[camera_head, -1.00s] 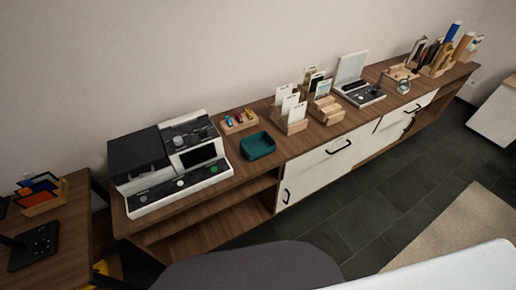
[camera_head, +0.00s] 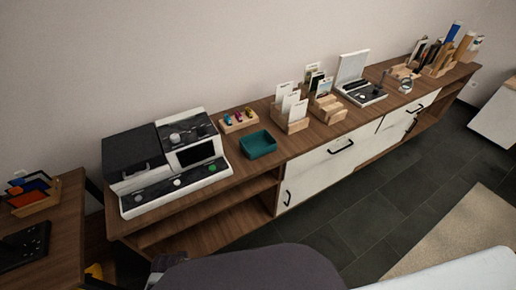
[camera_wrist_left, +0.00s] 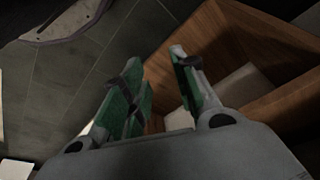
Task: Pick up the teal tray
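The teal tray (camera_head: 258,147) is a small, open, empty-looking box on top of the long wooden sideboard (camera_head: 235,180), close to its front edge. It sits to the right of the white and black machine (camera_head: 170,160). In the left wrist view my left gripper (camera_wrist_left: 155,78) has its two green-padded fingers spread apart with nothing between them. Beyond the fingers are dark floor tiles and wooden shelf boards; the tray does not show there. My right gripper is in neither view.
A wooden block with small coloured pieces (camera_head: 238,121) stands just behind the tray. A wooden card holder (camera_head: 291,118) stands to its right. Open shelves lie below the tray, beside white cabinet fronts (camera_head: 320,168). A side table (camera_head: 62,220) is at the left.

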